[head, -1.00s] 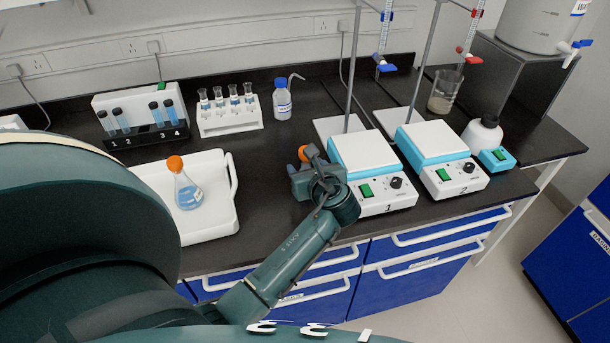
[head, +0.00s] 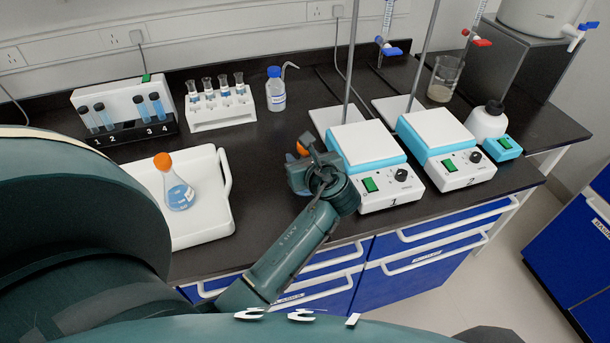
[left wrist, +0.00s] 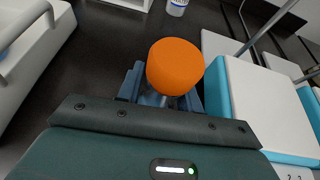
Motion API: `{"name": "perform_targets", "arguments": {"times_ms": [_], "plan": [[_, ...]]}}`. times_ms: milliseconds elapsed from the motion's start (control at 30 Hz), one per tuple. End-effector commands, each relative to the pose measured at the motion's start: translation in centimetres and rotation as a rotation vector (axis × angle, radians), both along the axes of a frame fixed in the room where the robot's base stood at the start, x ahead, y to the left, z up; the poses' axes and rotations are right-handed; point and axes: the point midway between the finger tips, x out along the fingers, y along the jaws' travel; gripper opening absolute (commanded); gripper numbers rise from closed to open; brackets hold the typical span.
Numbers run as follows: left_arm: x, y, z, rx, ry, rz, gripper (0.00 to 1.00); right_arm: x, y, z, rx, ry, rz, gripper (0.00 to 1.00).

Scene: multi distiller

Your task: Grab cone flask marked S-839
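A cone flask with an orange cap (head: 303,148) stands on the dark bench left of hotplate 1, mostly hidden by my left gripper (head: 312,172). In the left wrist view its orange cap (left wrist: 175,66) is large, with the blue fingers of my left gripper (left wrist: 160,95) on both sides below it. The cap hides whether the fingers press on the neck. A second cone flask (head: 178,186), orange-capped with blue liquid, stands on the white tray (head: 205,228) at left. No flask marking is readable. My right gripper is not in view.
Hotplate 1 (head: 367,148) is close right of the gripper, with hotplate 2 (head: 436,132) beyond it. Metal stands rise behind both. A tube rack (head: 220,113), a numbered rack (head: 125,133) and a blue-capped bottle (head: 276,92) stand behind. Bare bench lies between tray and gripper.

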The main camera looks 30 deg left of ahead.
Motion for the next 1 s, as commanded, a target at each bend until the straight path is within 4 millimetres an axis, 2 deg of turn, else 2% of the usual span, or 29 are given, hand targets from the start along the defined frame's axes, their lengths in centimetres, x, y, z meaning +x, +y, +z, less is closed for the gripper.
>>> {"name": "perform_targets", "arguments": {"times_ms": [33,367,633,767,1000], "plan": [[0.0,0.0,0.0,0.000,0.000,0.000,0.32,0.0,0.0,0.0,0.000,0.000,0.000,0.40],[0.0,0.0,0.1,0.000,-0.001,0.000,0.06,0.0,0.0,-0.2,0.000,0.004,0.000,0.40],[0.1,0.0,0.6,0.001,-0.004,0.000,0.05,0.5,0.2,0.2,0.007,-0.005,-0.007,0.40],[0.1,0.0,2.5,0.000,-0.007,0.000,0.05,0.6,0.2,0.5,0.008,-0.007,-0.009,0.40],[0.1,0.0,7.4,0.000,-0.008,0.000,0.05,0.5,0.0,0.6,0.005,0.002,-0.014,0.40]]}}
